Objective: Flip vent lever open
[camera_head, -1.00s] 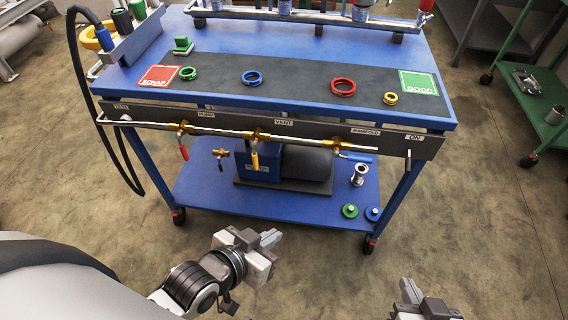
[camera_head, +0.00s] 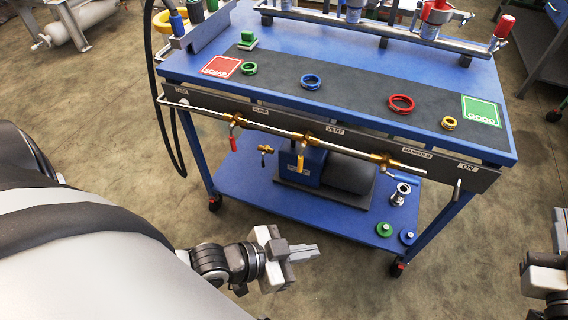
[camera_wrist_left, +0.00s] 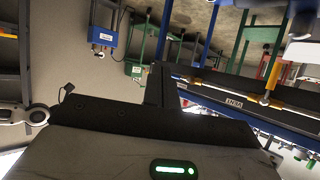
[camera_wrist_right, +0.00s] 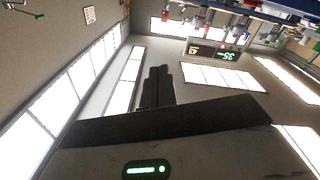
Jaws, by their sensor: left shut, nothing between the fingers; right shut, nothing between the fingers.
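The yellow vent lever (camera_head: 300,158) hangs straight down from its brass valve on the pipe, below and left of the VENT label (camera_head: 334,130). My left gripper (camera_head: 312,250) is in front of the cart, lower in the head view than the lever and clear of it. Its fingers are shut and empty; they also show in the left wrist view (camera_wrist_left: 160,85). My right gripper (camera_head: 560,222) is at the right edge of the head view, away from the cart. Its fingers show shut and empty in the right wrist view (camera_wrist_right: 158,85).
A red lever (camera_head: 232,143) hangs left of the vent lever, and a blue handle (camera_head: 411,171) lies along the pipe to its right. The blue cart (camera_head: 340,85) carries coloured rings. A pump (camera_head: 345,172) stands on its lower shelf. The floor before the cart is clear.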

